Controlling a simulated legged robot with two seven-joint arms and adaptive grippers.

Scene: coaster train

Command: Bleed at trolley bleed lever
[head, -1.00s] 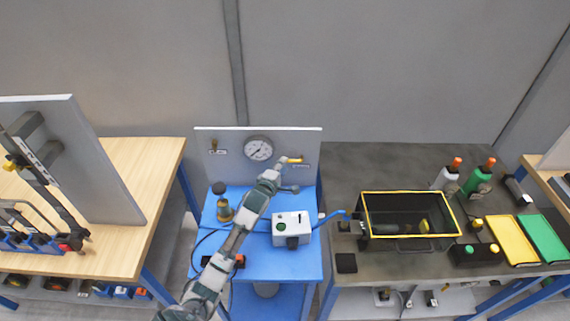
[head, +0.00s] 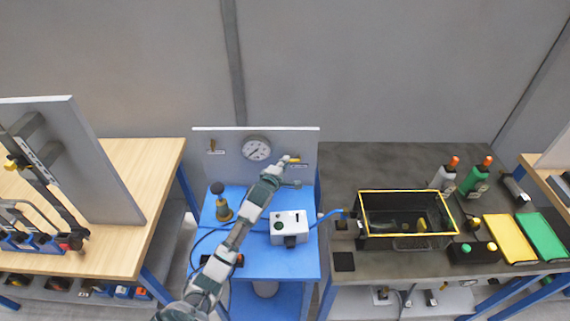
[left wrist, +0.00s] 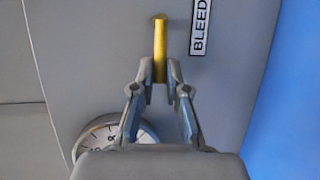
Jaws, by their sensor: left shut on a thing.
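The yellow bleed lever (left wrist: 160,38) stands out on the grey panel (left wrist: 95,70) beside a label reading BLEED (left wrist: 201,22). My left gripper (left wrist: 160,85) is shut on the lever's end in the left wrist view. In the head view, my left gripper (head: 281,165) reaches up to the panel (head: 230,170), where the lever (head: 293,160) shows as a small yellow piece right of the gauge. The trolley (head: 260,265) is blue. My right gripper is not in view.
A round gauge (head: 257,148) is on the panel, left of the lever. A black bin with a yellow rim (head: 362,205) is on the dark bench to the right.

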